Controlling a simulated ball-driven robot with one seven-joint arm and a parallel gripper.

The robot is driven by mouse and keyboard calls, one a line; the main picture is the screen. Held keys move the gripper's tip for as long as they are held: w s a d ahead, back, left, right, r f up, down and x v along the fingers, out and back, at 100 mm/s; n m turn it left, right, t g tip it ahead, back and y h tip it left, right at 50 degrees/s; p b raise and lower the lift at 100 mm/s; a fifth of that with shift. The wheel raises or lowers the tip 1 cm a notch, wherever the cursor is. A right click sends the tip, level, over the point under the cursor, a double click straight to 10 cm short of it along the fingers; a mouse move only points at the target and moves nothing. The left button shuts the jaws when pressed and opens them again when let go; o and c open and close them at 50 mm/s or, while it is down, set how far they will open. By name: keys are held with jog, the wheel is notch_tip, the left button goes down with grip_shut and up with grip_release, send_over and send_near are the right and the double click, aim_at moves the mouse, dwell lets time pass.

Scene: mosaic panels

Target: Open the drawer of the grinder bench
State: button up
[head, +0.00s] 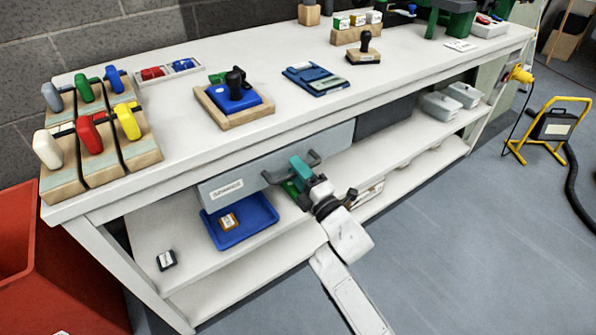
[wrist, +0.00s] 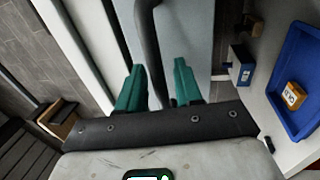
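The grey drawer (head: 235,180) with a white label hangs under the bench top (head: 290,112). Its front looks in line with the bench edge, closed. A dark bar handle (head: 272,177) stands out from its front. My gripper (head: 299,172), with green fingers, is at the handle. In the wrist view the handle (wrist: 149,35) runs down between the two fingers of my gripper (wrist: 158,85). The fingers are apart, one on each side of the bar, with a gap showing. The drawer front (wrist: 192,30) fills the space behind. The inside of the drawer is hidden.
A blue tray (head: 240,222) with a small orange-brown box sits on the shelf below the drawer. A small dark block (head: 166,260) lies on the shelf. A red bin (head: 50,270) stands at the left.

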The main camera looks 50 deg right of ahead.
grip_shut()
dwell(0.5)
